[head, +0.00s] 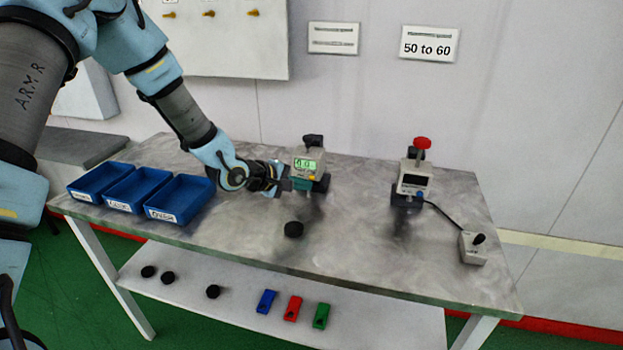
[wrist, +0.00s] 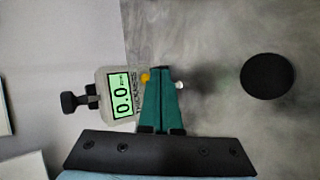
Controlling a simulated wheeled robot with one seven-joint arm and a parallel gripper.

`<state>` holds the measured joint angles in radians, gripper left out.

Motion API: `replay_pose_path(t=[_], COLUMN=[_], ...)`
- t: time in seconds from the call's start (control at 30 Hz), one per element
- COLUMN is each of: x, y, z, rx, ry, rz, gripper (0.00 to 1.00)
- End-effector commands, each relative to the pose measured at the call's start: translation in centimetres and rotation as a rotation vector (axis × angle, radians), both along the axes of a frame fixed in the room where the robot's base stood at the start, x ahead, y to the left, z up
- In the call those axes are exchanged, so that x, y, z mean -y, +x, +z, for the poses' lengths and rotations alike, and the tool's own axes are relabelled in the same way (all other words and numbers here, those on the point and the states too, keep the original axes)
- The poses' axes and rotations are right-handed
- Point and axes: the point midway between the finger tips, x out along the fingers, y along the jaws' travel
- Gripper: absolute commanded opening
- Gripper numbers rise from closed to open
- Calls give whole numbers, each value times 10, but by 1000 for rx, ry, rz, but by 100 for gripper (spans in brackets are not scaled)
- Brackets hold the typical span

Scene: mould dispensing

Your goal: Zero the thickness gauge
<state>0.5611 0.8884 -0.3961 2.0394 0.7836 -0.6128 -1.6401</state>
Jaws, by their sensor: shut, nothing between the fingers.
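The thickness gauge (head: 307,160) stands on the table near the back, a light grey box with a lit green display and a black knob on top. My gripper (head: 297,184) reaches in from the left at the gauge's lower front. In the wrist view its teal fingers (wrist: 158,72) are shut together and empty. I cannot tell whether they touch the button.
A black disc (head: 293,229) lies in front of the gauge. A second device with a red knob (head: 413,181) stands right, cabled to a small switch box (head: 473,247). Three blue bins (head: 178,200) sit left. The table's front middle is clear. Several small items lie on the lower shelf (head: 240,310).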

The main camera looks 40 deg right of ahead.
Motion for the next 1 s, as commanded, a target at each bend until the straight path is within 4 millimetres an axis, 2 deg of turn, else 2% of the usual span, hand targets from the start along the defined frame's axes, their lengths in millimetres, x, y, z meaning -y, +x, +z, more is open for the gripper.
replay_pose_path(t=[0.23, 0.7, 1.0], x=[-1, -37, -42], y=[-1, -23, -27], z=[0, 0, 0], rx=[0, 0, 1], ry=[0, 1, 0], rz=[0, 0, -1], gripper=[0, 0, 0])
